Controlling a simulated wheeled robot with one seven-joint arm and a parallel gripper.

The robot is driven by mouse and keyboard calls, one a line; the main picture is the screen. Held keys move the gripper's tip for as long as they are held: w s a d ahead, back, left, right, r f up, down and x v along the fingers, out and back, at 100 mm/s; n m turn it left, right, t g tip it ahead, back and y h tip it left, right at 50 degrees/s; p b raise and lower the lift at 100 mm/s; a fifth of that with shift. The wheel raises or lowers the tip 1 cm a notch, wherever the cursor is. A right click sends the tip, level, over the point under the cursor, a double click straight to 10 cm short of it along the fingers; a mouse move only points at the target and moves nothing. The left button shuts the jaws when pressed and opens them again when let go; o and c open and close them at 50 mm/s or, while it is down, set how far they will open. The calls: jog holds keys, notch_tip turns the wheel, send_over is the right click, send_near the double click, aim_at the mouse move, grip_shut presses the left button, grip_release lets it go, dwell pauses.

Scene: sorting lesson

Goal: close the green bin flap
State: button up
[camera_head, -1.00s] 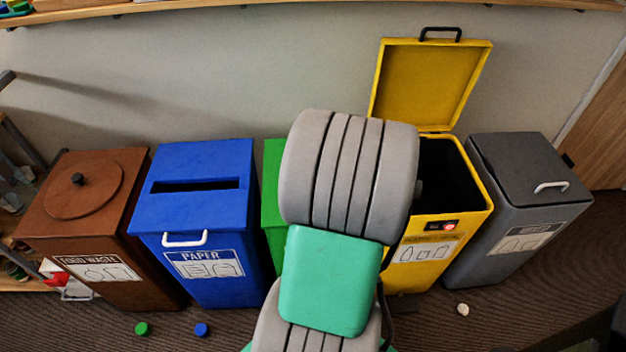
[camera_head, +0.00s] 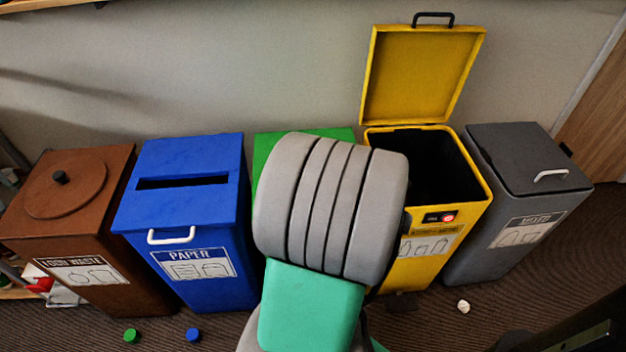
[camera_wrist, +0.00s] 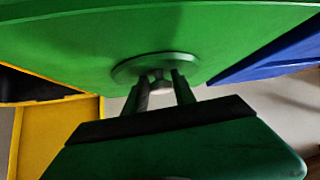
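The green bin (camera_head: 282,140) stands between the blue and yellow bins. In the camera_head view its top shows at the back left, and my arm hides most of the rest. In the camera_wrist view its broad green surface (camera_wrist: 60,50) fills the upper part, with a round green disc (camera_wrist: 128,68) on it. My gripper (camera_wrist: 160,82) has two dark fingers standing apart right at this disc. A small greyish piece lies between the fingertips. I cannot tell whether they touch or hold it. My gripper is hidden in the camera_head view.
The yellow bin (camera_head: 480,215) has its lid (camera_head: 420,75) upright. The blue bin (camera_head: 190,215), brown bin (camera_head: 120,185) and grey bin (camera_head: 520,160) flank the row. A green cap (camera_head: 131,336), a blue cap (camera_head: 193,335) and a pale lump (camera_head: 463,306) lie on the floor.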

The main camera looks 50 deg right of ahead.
jog(key=shift+o, duration=1.4)
jog(key=shift+s+a+f, duration=0.2)
jog(key=shift+a+f, duration=0.15)
jog(key=shift+f, duration=0.25)
jog(key=shift+r, duration=0.1)
jog(key=v, duration=0.2)
jog(key=p+v, duration=0.1)
jog(key=v, duration=0.5)
jog(key=shift+w+d+r+p, duration=0.15)
jog(key=shift+d+r+p, duration=0.25)
